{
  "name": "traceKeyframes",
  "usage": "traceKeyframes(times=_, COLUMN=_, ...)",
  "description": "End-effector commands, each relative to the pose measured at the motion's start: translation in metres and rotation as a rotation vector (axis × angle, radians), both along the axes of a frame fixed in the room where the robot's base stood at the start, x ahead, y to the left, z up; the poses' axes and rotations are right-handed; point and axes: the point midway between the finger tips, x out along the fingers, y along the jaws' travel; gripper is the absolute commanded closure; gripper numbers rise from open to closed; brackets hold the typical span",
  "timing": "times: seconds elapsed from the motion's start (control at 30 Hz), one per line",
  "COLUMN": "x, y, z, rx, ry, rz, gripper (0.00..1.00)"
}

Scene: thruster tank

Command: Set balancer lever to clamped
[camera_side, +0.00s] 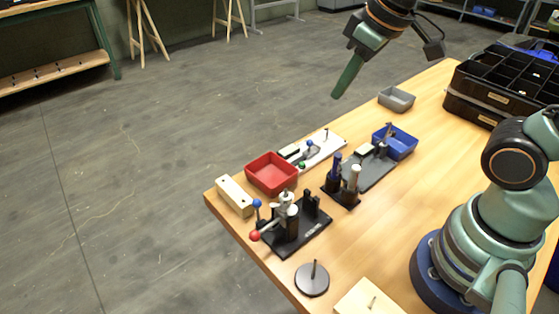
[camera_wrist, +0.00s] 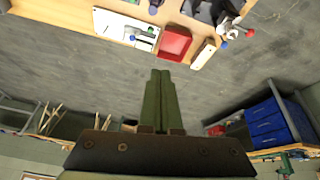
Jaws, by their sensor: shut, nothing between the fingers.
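A black fixture (camera_side: 298,232) stands near the table's front left corner. It carries a metal lever mechanism with a red ball knob (camera_side: 255,236) and a blue ball knob (camera_side: 257,203). A white plate (camera_side: 325,147) behind it carries a small mechanism with a blue knob (camera_side: 310,143) and a green one. No label tells me which is the balancer. In the wrist view the red knob (camera_wrist: 250,32) and the white plate (camera_wrist: 118,27) show at the top. My gripper (camera_side: 336,96), with green fingers (camera_wrist: 160,73), is shut and empty, high above and beyond the table's far edge.
A red bin (camera_side: 271,173) and a wooden block (camera_side: 235,197) sit near the left edge. A blue bin (camera_side: 397,141), a grey bin (camera_side: 396,98) and a black organizer (camera_side: 490,98) stand farther back. A round dark disc with a pin (camera_side: 312,280) lies in front.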

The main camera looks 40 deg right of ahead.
Motion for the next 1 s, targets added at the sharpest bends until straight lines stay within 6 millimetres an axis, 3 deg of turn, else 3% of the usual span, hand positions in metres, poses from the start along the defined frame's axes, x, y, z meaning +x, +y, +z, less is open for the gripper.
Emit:
traceKeyframes(times=0.27, x=0.032, y=0.06, z=-0.001, rx=-0.081, ry=0.125, rz=0.323, gripper=1.0)
traceKeyframes(times=0.5, x=0.052, y=0.118, z=-0.014, rx=-0.149, ry=0.22, rz=0.602, gripper=1.0)
traceKeyframes(times=0.8, x=0.059, y=0.195, z=-0.047, rx=-0.227, ry=0.329, rz=0.939, gripper=1.0)
traceKeyframes(times=1.0, x=0.056, y=0.228, z=-0.066, rx=-0.26, ry=0.376, rz=1.085, gripper=1.0)
